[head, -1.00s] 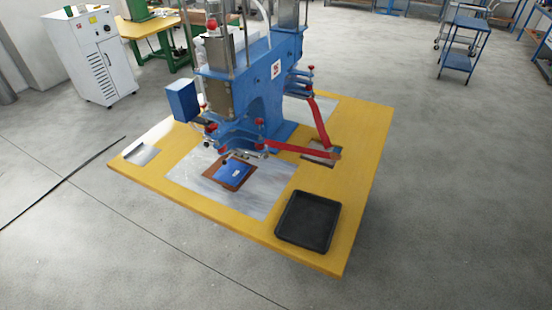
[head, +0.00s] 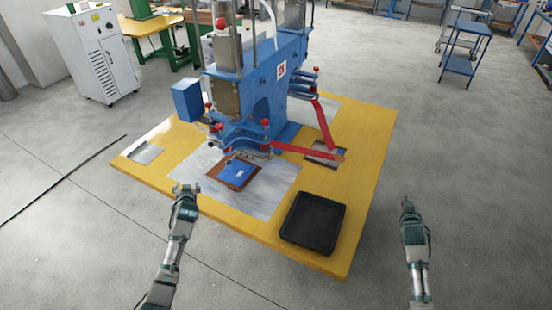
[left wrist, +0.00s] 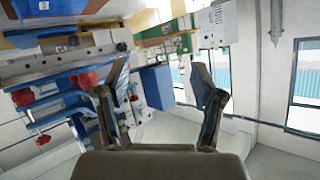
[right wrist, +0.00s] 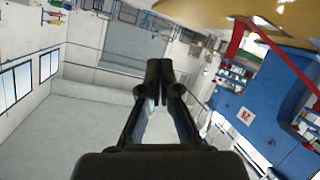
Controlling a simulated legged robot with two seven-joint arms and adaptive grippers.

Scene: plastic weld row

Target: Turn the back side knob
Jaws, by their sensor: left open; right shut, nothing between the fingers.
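The blue welding machine (head: 265,85) stands on a yellow table and carries several red knobs. A back cluster with a red knob (head: 317,70) sits at its right rear. Front red knobs (head: 265,122) sit above the metal plate. My left gripper (head: 187,188) is open and empty over the table's front left edge, apart from the machine. In the left wrist view its fingers (left wrist: 160,82) are spread, with red knobs (left wrist: 88,80) to their left. My right gripper (head: 406,203) is shut and empty, right of the table. Its closed tips (right wrist: 158,66) show in the right wrist view.
The yellow table (head: 365,150) bears a black tray (head: 313,222) at the front right and a blue piece (head: 237,173) on the metal plate. Red bars (head: 325,125) reach out from the machine's right side.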

